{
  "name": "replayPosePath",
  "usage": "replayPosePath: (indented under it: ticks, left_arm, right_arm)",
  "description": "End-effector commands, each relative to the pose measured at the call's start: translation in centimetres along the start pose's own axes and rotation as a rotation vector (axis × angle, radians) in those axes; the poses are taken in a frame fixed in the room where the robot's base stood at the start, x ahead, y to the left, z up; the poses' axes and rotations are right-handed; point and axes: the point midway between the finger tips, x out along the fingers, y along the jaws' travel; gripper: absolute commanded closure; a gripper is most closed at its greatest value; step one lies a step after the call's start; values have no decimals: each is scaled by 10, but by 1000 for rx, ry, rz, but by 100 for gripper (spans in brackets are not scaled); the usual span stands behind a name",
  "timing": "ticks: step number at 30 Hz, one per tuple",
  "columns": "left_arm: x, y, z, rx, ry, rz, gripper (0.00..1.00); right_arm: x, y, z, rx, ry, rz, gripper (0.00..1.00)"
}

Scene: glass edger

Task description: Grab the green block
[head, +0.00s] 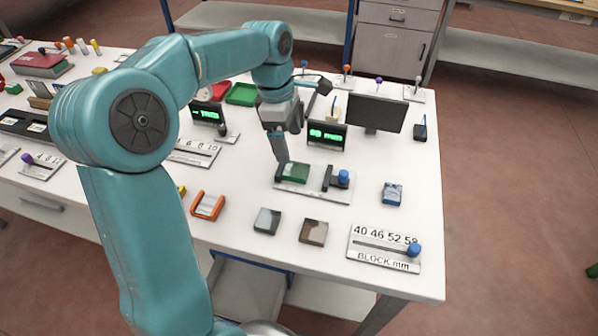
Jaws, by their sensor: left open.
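The green block (297,173) sits on a pale fixture plate (313,193) near the middle of the table, to the left of a dark clamp with a blue knob (343,177). My left gripper (283,160) reaches down from above, with a finger close to the left side of the green block. The jaws are open. I cannot tell whether the finger touches the block. The other finger is hard to make out. My right gripper is not in view.
Behind the fixture stand a green-lit display (327,136) and a dark monitor (376,113). In front lie a grey block (267,221), a brown block (313,232) and an orange frame (207,205). A BLOCK mm slider scale (384,248) lies near the front right edge.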

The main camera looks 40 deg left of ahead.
Motion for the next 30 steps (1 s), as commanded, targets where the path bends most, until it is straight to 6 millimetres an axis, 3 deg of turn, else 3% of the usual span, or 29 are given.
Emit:
replayPosePath:
  ticks: [3,11,18,27,29,30]
  left_arm:
    - [24,0,1,0,0,-3,17]
    - [46,3,3,2,0,-2,17]
    - [83,8,4,4,0,-3,17]
    - [90,9,4,3,0,0,17]
    - [89,9,4,3,0,0,33]
    - [89,8,4,3,0,0,46]
  right_arm:
    - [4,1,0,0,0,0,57]
    - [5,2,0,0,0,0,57]
    - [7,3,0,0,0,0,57]
    - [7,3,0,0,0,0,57]
    - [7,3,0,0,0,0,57]
    - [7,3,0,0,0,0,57]
